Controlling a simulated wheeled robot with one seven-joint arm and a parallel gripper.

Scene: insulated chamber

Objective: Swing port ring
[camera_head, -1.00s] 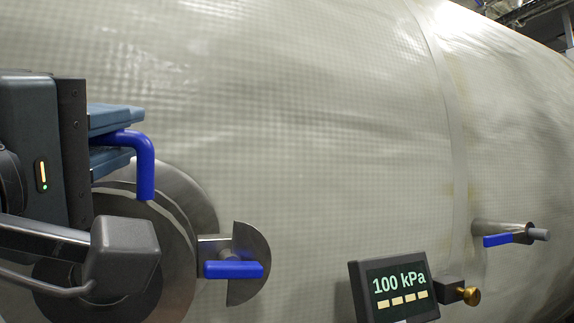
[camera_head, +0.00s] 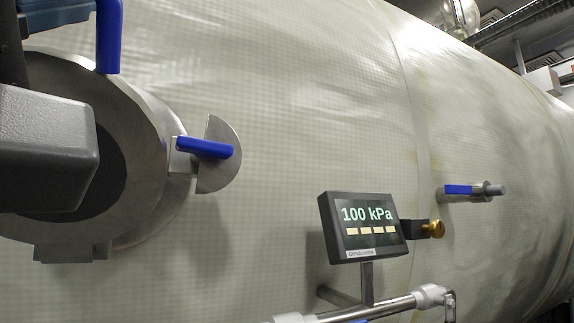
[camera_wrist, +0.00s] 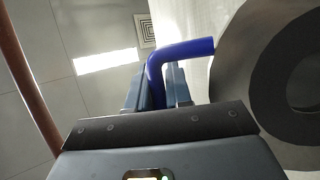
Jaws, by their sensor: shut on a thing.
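The port ring (camera_head: 150,120) is a broad grey metal disc with a dark centre, at the left of the head view on the pale chamber wall. It also shows at the right of the wrist view (camera_wrist: 232,62). A bent blue handle (camera_head: 108,38) stands at the ring's upper edge. My gripper (camera_head: 62,12), partly cut off at the upper left, is shut on this handle. In the wrist view, my gripper's fingers (camera_wrist: 157,88) close around the blue handle (camera_wrist: 188,48). My arm covers part of the ring's left side.
A blue lever (camera_head: 205,147) with a half-round metal plate sits right of the ring. A display reading 100 kPa (camera_head: 365,228), a brass knob (camera_head: 433,229) and another blue lever (camera_head: 458,190) lie farther right. A metal pipe (camera_head: 370,310) runs below.

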